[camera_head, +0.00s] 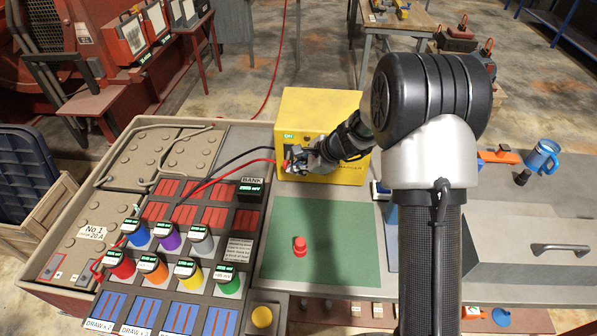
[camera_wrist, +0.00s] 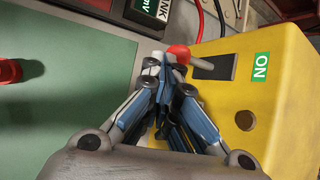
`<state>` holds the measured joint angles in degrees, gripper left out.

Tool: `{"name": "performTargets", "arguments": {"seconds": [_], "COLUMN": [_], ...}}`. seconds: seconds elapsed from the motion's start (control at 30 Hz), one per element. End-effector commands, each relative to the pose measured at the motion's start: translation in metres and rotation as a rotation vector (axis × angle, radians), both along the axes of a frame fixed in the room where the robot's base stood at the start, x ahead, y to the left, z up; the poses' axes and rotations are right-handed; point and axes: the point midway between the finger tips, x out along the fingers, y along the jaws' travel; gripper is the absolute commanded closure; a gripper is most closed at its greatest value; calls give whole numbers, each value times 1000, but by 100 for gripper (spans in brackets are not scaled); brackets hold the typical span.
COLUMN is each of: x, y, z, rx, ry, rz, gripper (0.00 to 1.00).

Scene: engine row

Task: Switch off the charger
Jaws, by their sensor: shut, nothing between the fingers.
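The charger is a yellow box (camera_head: 318,106) at the back of the bench, with a green ON label (camera_head: 288,135) on its front. In the wrist view the charger (camera_wrist: 275,105) fills the right side, and its ON label (camera_wrist: 261,67) lies sideways beside a dark slot (camera_wrist: 214,67). A lever with a red knob (camera_wrist: 178,52) sticks out of the slot. My gripper (camera_head: 291,161) is at the charger's front left. Its closed, empty fingertips (camera_wrist: 163,62) are right by the red knob; I cannot tell whether they touch it. In the head view my gripper partly hides the lever.
A green mat (camera_head: 350,268) with a red knob-like piece (camera_head: 300,247) lies in front of the charger. A panel with coloured knobs and a BANK display (camera_head: 251,188) is to the left. Red and black cables (camera_head: 232,165) run to the charger. A grey box (camera_head: 535,243) stands right.

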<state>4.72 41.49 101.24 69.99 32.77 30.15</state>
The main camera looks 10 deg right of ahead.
Motion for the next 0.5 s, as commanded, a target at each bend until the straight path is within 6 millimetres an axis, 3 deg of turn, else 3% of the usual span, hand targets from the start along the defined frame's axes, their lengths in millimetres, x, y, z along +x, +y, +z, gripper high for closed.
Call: {"name": "performTargets", "arguments": {"seconds": [0.3,0.5], "x": [1,1], "y": [0,0], "z": [-25,-25], "rx": [1,0], "ry": [-2,-1], "rz": [-2,-2], "gripper": [100,100]}}
